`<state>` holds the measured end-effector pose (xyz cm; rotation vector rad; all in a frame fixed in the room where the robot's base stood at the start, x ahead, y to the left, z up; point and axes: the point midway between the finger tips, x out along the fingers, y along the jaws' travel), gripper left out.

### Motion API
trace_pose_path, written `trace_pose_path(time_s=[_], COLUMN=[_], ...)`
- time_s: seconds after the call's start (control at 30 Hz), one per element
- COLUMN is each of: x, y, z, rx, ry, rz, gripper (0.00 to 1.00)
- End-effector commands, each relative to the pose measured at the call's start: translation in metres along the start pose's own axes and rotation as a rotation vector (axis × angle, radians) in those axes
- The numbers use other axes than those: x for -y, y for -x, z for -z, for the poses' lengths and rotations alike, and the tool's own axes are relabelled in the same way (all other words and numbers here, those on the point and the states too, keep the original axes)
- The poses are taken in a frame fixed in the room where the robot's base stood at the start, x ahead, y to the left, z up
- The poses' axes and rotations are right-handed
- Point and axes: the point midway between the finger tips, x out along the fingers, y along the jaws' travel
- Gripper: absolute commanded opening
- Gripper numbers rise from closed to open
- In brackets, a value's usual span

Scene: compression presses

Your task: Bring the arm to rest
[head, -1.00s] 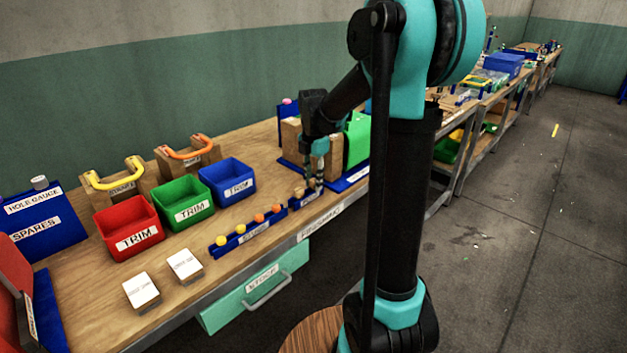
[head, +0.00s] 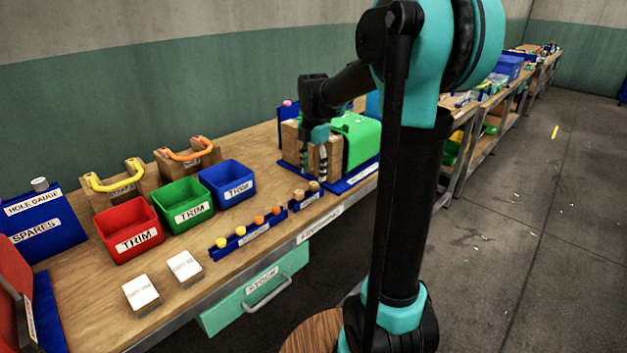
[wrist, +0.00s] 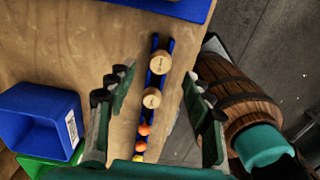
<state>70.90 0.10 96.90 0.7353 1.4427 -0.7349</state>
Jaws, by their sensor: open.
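My gripper (head: 314,165) is above the workbench, in front of the wooden press with the green cover, pointing down. In the wrist view my gripper (wrist: 160,95) is open, with its two fingers spread wide and nothing between the tips. Below and between the fingers lies a short blue rack (head: 306,201) with two wooden plugs (wrist: 152,98). The plugs stay in the rack, apart from the fingers. My arm crosses the middle of the head view and hides part of the bench behind it.
The wooden press (head: 291,143) with a green cover (head: 361,138) stands close to my gripper. Red (head: 128,228), green (head: 184,198) and blue (head: 228,183) bins stand left of it. A rack (head: 247,236) holds several coloured plugs. A teal drawer (head: 254,292) sticks out below the bench.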

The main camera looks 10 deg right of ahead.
Motion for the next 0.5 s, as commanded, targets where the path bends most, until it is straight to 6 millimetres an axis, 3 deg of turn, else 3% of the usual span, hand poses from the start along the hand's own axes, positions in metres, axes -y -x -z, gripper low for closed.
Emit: trace_pose_path(time_s=[0.23,0.5], x=[0.000,0.001], y=[0.049,0.072], z=[0.000,0.001], rx=[0.000,0.001], ry=[0.000,-0.014], rz=[0.000,-0.002], gripper=[0.52,0.52])
